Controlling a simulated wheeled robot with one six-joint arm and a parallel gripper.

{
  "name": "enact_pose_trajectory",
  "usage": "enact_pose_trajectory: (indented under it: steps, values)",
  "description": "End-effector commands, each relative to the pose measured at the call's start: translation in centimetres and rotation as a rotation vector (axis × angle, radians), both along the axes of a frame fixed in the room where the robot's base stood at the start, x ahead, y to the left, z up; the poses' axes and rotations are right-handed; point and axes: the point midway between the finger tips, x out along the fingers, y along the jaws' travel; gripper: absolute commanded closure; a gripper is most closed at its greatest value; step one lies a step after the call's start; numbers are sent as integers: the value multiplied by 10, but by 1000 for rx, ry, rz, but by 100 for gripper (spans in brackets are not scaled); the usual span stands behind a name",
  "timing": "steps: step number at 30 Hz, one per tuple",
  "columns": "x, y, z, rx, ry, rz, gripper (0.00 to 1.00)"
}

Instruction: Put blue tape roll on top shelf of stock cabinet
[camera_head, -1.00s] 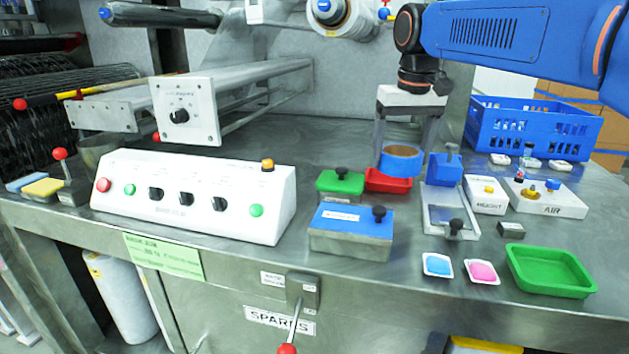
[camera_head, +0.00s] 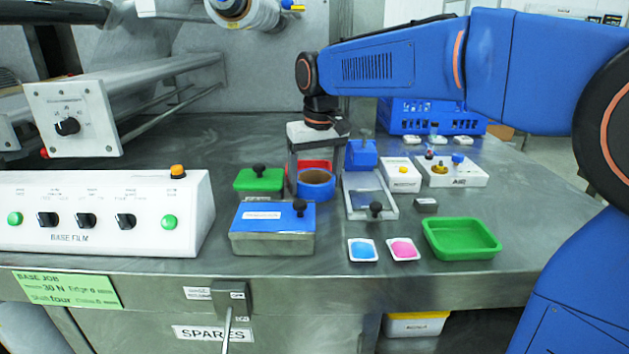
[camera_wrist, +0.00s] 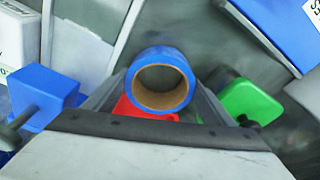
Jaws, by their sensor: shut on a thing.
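The blue tape roll (camera_head: 316,183) is a blue ring with a brown cardboard core. It is between the fingers of my gripper (camera_head: 316,172), which is shut on it. In the wrist view the blue tape roll (camera_wrist: 160,57) sits between the two grey fingers, its open core facing the camera. In the head view it is in front of a red tray (camera_head: 316,164), low over the bench; I cannot tell whether it touches the bench top. I cannot make out the stock cabinet in these frames.
A green lidded box (camera_head: 258,180) and a blue-lidded box (camera_head: 272,218) stand to the left. A blue block (camera_head: 361,155), a metal tray (camera_head: 358,207) and a white box (camera_head: 402,175) stand to the right. A green tray (camera_head: 462,239) lies near the front edge.

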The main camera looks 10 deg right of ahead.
Motion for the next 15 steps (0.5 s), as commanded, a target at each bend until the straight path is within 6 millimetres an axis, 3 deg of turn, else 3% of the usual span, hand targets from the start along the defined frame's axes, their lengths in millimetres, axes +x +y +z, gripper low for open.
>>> enact_pose_trajectory:
  steps: [12,13,15]
  values:
    - [0,0,-6,0,-1,0,48]
    - [0,0,-6,0,-1,0,16]
    - [0,0,-6,0,-1,0,15]
